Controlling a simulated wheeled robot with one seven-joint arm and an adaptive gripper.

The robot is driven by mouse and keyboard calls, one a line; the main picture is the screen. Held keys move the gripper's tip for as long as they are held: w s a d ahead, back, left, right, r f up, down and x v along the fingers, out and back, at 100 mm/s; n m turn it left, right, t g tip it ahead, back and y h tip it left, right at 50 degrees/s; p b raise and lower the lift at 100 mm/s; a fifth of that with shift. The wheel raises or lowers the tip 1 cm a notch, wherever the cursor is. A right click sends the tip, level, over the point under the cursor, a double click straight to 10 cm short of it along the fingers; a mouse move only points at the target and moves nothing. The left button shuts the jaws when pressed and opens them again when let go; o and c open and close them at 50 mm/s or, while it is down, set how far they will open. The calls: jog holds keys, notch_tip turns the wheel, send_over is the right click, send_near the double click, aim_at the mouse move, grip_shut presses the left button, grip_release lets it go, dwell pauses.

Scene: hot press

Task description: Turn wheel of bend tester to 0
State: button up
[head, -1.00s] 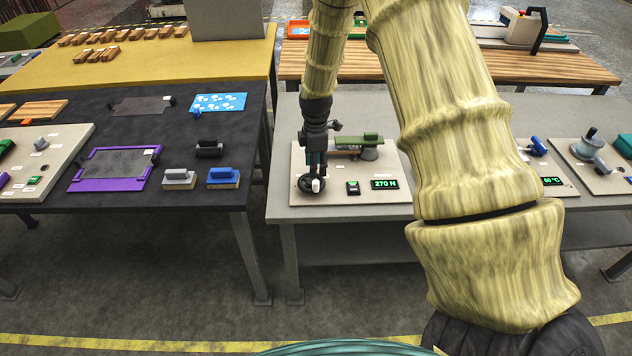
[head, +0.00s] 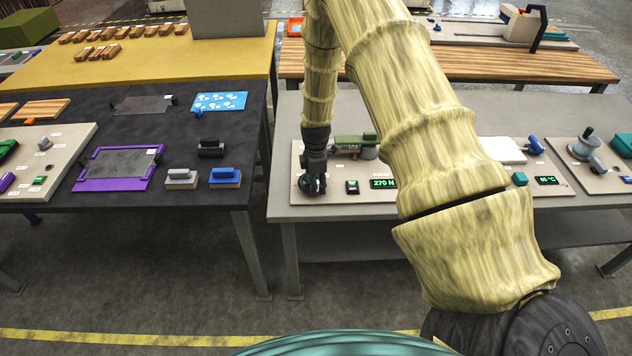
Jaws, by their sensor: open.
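The bend tester's beige board (head: 336,197) lies on the grey table near its front left corner. It carries a green-topped mechanism (head: 352,142), a small dark box with a green top (head: 352,187) and a display (head: 383,183) reading 270 N in green. The dark wheel (head: 305,187) is at the board's front left, mostly covered by my gripper (head: 313,185). My gripper is open and reaches down over the wheel. The fingertips are small and dark against it, so I cannot tell whether they touch the wheel or its handle.
My arm crosses above the table and hides the board's right side. Right of it stand a board with another green display (head: 547,180) and a board with a grey round device (head: 584,149). A dark table (head: 205,225) at left holds a purple frame (head: 110,184) and several blocks.

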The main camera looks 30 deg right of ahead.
grip_shut()
jog(key=shift+a, duration=0.1)
dwell(0.3)
